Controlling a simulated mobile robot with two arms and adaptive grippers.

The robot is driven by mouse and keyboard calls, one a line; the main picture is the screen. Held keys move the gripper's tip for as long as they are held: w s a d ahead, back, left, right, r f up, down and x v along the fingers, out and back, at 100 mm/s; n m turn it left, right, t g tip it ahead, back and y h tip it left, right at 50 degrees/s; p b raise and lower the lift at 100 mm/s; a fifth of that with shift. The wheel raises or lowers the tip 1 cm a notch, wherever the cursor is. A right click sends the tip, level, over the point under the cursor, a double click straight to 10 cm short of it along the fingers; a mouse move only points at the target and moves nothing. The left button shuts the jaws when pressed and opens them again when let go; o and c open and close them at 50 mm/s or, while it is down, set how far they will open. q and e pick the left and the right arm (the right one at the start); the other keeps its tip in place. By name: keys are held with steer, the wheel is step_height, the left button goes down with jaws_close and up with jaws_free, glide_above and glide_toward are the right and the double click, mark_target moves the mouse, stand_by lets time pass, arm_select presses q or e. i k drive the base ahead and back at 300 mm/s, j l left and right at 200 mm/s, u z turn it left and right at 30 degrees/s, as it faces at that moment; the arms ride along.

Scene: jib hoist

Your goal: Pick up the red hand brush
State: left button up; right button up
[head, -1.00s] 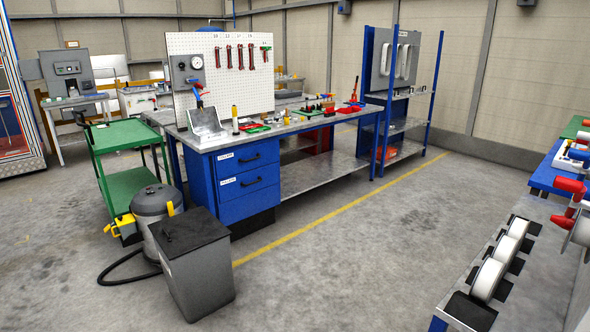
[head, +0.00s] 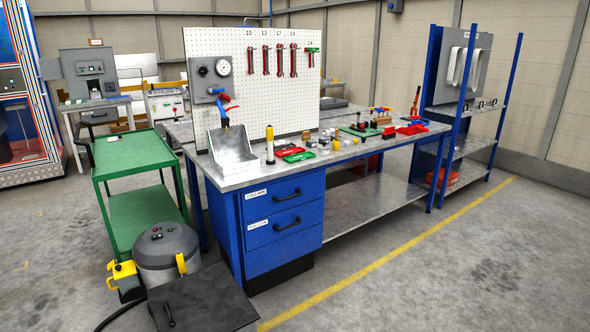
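I cannot clearly make out a red hand brush in the head view. Several red things are on the grey-topped workbench (head: 385,150). A small flat red piece (head: 285,149) lies near its front left, a low red item (head: 412,129) lies toward the right end, and an upright red handle (head: 415,101) stands behind it. They are too small to tell whether any is the brush. A metal scoop-shaped pan (head: 233,151) sits at the bench's left end, with a blue and red piece (head: 225,108) above it. Neither of my grippers shows.
A green cart (head: 126,147) is at the left. A blue-framed rack (head: 462,140) adjoins the right end. Floor right of the yellow line is clear.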

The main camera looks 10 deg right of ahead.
mark_target(390, 132)
steer(key=i+l+z, duration=0.2)
steer(key=i+z, duration=0.8)
steer(key=i+j+z, duration=0.25)
steer(key=i+z, duration=0.2)
steer(key=i+u, duration=0.15)
steer(key=i, duration=0.45)
steer(key=i+l+u, duration=0.2)
steer(key=i, duration=0.45)
steer(key=i+l+u, duration=0.15)
steer(key=i, duration=0.45)
